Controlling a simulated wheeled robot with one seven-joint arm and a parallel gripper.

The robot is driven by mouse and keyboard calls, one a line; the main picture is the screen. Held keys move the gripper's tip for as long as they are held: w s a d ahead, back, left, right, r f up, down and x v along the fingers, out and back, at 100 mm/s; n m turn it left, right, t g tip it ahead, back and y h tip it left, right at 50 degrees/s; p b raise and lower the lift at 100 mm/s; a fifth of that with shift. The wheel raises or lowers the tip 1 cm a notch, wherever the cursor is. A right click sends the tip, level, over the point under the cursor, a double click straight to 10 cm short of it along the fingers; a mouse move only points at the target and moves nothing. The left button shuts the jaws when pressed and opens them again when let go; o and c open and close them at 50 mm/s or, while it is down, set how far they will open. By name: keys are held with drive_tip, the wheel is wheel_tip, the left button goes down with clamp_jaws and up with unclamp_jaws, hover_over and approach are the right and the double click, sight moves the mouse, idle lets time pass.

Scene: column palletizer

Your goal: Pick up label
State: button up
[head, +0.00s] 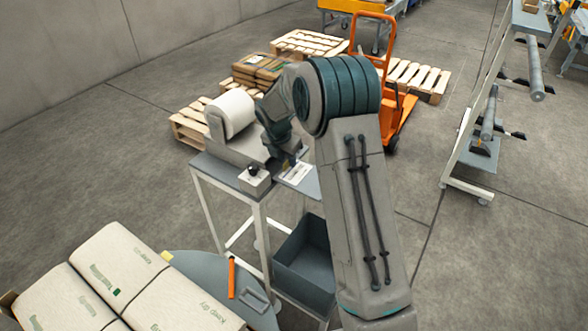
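A white label (299,173) lies at the right end of the small grey table (226,177), in front of a label printer with a large white roll (231,113). My arm reaches over the table from the right. My gripper (288,161) points down at the label's upper left edge. The fingers are small and dark here, so I cannot tell whether they touch the label or are open or shut.
A small box with a black knob (254,176) stands on the table's front edge. A dark bin (306,262) sits below. Stacked sacks (93,272) and a grey round plate with an orange tool (231,278) are in front. Pallets (310,43), an orange pallet jack (388,107) and a rack (470,110) stand behind.

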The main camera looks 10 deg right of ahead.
drive_tip(key=shift+f, duration=0.1)
drive_tip(key=shift+c, duration=0.3)
clamp_jaws()
